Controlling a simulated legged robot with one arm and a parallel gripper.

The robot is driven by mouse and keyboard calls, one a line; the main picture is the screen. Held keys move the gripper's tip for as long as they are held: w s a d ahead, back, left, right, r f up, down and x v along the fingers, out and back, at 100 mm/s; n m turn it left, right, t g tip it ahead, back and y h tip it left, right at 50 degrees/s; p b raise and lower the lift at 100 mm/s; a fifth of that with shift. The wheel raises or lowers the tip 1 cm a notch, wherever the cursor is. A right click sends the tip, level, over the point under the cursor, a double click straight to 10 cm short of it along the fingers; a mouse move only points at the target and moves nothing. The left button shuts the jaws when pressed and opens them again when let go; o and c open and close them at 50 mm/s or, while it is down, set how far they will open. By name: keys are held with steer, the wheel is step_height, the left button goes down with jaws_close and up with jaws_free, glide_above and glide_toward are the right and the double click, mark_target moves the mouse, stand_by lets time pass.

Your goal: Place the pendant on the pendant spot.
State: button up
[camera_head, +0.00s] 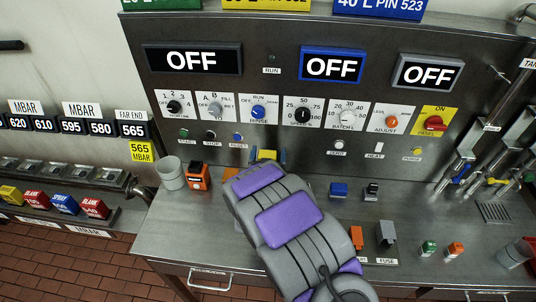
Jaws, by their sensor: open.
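My arm, grey with purple pads, reaches up from the bottom over the middle of the steel counter. My gripper (262,158) is at its far end, low in front of the control panel. It is open, and its fingertips are largely hidden by the arm. Yellow pieces show at that end; I cannot tell whether they belong to the gripper or to something behind it. I cannot make out for sure which thing is the pendant, nor the pendant spot; either may be hidden behind my arm. An orange and black box (197,176) stands left of the gripper.
A grey cup (171,173) stands left of the orange box. Blue (338,189) and black (371,191) small items, an orange block (356,237) and a grey block (386,234) lie right of my arm. The panel (300,85) rises behind. Bare counter shows at left front.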

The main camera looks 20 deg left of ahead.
steer(key=p+v, duration=0.1)
steer(key=v, duration=1.1)
steer(key=shift+a, duration=0.1)
